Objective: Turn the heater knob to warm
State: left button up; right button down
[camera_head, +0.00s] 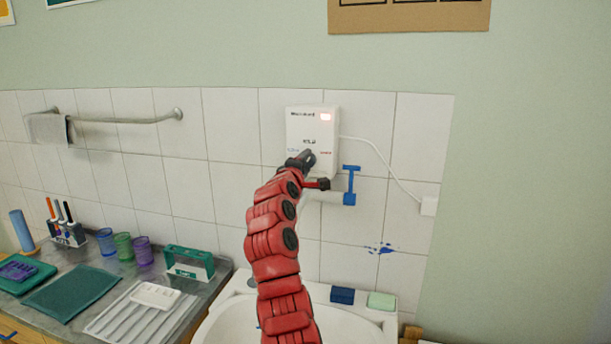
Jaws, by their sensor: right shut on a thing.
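My right gripper (307,159), on a red arm coming up from below, is at the lower front of the heater. It is shut on the heater knob between these labels. The gripper hides most of the knob, so I cannot tell where it points. My left gripper is not in view.
A white spout with a blue tap (350,186) sits right below the heater. A white cable runs to a wall socket (428,205). Below is a white sink (232,322) with a blue block (342,295) and green soap (381,301). Art supplies crowd the left counter.

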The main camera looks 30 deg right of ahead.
jog(key=m+b, duration=0.2)
jog(key=shift+f+m, duration=0.25)
jog(key=shift+m, duration=0.15)
jog(key=shift+r+m+b, duration=0.15)
jog(key=shift+m+b, duration=1.2)
jog(key=shift+m, duration=0.15)
jog(key=shift+r, duration=0.1)
jog(key=shift+c, duration=1.4)
grip_release()
